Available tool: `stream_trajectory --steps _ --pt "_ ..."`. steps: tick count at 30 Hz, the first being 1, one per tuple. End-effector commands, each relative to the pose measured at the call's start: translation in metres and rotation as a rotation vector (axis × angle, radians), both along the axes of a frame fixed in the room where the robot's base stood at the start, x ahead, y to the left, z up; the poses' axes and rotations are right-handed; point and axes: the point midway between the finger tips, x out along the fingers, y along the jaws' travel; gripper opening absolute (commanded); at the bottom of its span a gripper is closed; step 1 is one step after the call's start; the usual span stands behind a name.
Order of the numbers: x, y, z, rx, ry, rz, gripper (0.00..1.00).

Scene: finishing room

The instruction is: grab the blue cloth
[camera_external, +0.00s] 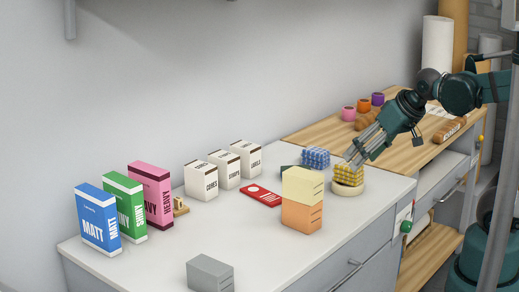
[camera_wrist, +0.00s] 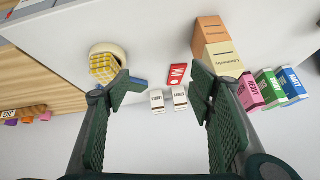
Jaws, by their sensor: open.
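The blue cloth (camera_external: 315,157), a folded blue-and-white checked bundle, lies on the white counter near its back right corner. In the wrist view only a blue strip of it (camera_wrist: 139,84) shows beside my left finger; that finger hides the rest. A yellow checked cloth (camera_external: 348,173) sits in a round cream dish (camera_external: 348,189) just to its right. It also shows in the wrist view (camera_wrist: 103,66). My gripper (camera_external: 356,157) is open and empty, with fingers pointing down above the yellow cloth, right of the blue one. The wrist view shows the fingers spread (camera_wrist: 161,78).
An orange box (camera_external: 301,217) with a cream box (camera_external: 302,187) on top stands in front of the cloths. A red flat packet (camera_external: 261,195), several white cartons (camera_external: 201,181) and coloured boxes (camera_external: 97,220) are left. A wooden bench (camera_external: 321,137) adjoins behind.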

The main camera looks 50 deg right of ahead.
Motion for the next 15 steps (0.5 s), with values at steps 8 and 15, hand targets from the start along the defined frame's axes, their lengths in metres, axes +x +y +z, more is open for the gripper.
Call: stream_trajectory --steps 8,15 --pt "0.042 -0.008 -0.001 0.206 -0.024 -0.214 0.54" --pt "0.078 -0.018 -0.006 0.393 -0.043 -0.404 0.54"
